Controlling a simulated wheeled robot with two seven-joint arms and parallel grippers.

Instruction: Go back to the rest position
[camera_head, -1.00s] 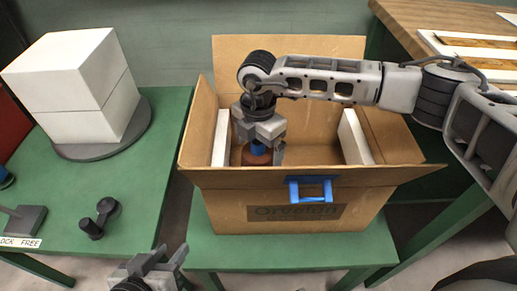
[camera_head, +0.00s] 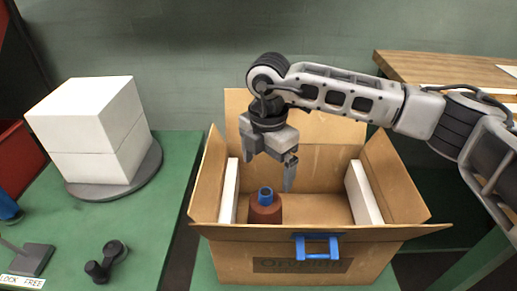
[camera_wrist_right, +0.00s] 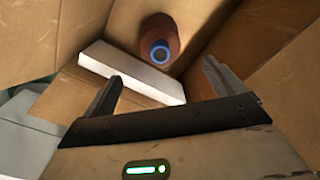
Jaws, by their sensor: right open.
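My right gripper (camera_head: 272,165) is open and empty, pointing down over the open cardboard box in the head view. Its two fingers show apart in the right wrist view (camera_wrist_right: 165,85). A reddish-brown spool (camera_head: 265,210) with a blue top stands upright inside the box, toward its left side. The spool also shows in the right wrist view (camera_wrist_right: 160,35), beyond the fingers and apart from them. My left gripper is not in the head view now.
The cardboard box (camera_head: 230,262) has open flaps, white foam slabs (camera_head: 364,192) at its sides and a blue handle (camera_head: 318,247). White blocks (camera_head: 85,125) stand on a grey disc on the left green table (camera_head: 170,190). A wooden table (camera_head: 450,75) is at right.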

